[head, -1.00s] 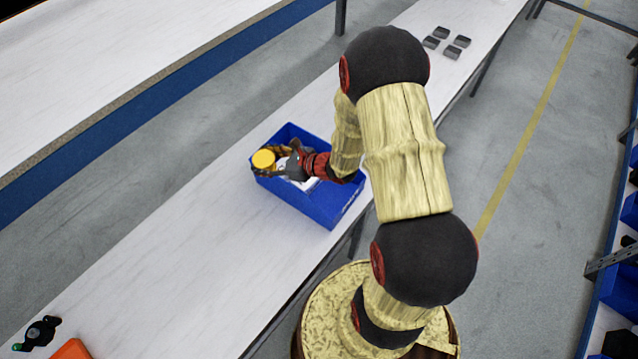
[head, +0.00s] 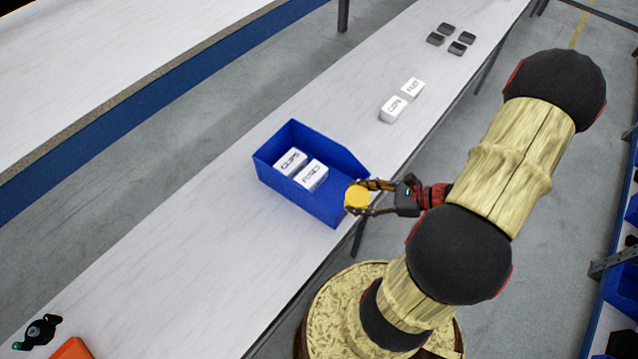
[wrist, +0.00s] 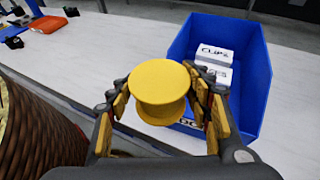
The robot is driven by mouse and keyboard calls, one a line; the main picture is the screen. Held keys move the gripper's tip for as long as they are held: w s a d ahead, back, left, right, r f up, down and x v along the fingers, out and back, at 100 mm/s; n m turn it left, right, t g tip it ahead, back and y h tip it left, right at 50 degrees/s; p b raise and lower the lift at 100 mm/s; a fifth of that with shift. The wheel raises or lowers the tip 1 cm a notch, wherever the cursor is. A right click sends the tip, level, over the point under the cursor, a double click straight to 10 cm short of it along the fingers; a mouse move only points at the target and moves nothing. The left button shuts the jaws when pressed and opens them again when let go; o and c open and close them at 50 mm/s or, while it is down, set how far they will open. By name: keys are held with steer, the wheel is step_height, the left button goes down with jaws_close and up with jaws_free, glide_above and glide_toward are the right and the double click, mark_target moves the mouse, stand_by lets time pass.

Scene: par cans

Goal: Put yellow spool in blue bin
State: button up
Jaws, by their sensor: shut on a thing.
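The yellow spool (head: 357,197) is held between the fingers of my gripper (head: 368,197), which is shut on it. In the head view the spool overlaps the right end of the blue bin (head: 335,207); its height relative to the rim is hard to tell. In the wrist view the spool (wrist: 158,88) sits upright between both fingers, with the blue bin (wrist: 256,80) behind it and to the right. The bin stands on the white table and holds two white labelled boxes, one marked CLIPS (head: 290,161) and another (head: 311,175) with an unclear label.
Two more white boxes (head: 397,108) lie on the table beyond the bin. Several small dark trays (head: 452,40) sit at its far end. An orange object (head: 72,349) and a black part (head: 38,332) lie at the lower left. The table between is clear.

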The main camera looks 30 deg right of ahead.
steer(key=shift+w+d+f+b, duration=0.25)
steer(key=shift+w+f+b, duration=0.85)
steer(key=shift+w+f, duration=1.1)
steer(key=shift+w+d+f+b, duration=0.2)
steer(key=shift+w+f+b, duration=0.85)
steer(key=shift+w+f, duration=1.15)
steer(key=shift+w+d+f+b, duration=0.25)
steer(key=shift+w+f+b, duration=0.85)
steer(key=shift+w+f, duration=1.1)
steer(key=shift+w+r, duration=0.1)
steer(key=shift+w, duration=0.05)
steer(key=shift+f, duration=0.35)
steer(key=shift+f+b, duration=0.1)
steer(key=shift+b, duration=0.2)
